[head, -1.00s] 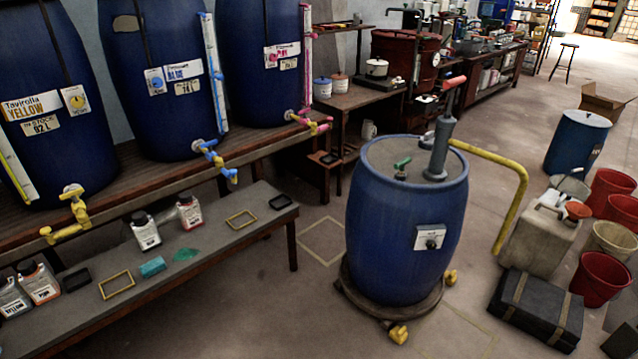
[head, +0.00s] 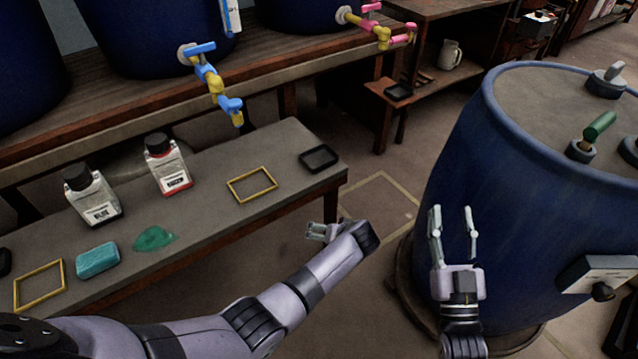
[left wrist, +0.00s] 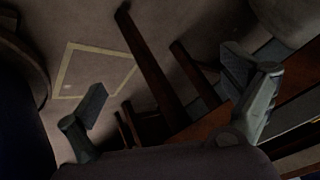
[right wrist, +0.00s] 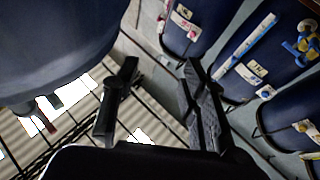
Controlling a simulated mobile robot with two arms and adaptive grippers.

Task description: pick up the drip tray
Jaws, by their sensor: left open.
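A small black drip tray (head: 319,158) lies flat at the right end of the low grey bench (head: 215,232). Another small black tray (head: 398,91) sits on a low wooden step behind it. A dark object at the left edge of the head view is cut off. My left gripper (head: 316,232) is just off the bench's front edge, nearer than the first tray and apart from it. Its fingers are spread and empty in the left wrist view (left wrist: 172,98), where no tray is clearly seen. My right gripper (head: 454,222) is open and empty, pointing up in front of the blue barrel.
Yellow frames (head: 252,184), two bottles (head: 167,164), a teal sponge (head: 97,260) and a green spill (head: 154,239) are on the bench. A blue tap (head: 218,82) overhangs it. The big blue barrel (head: 530,180) stands close on the right. Floor shows between bench and barrel.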

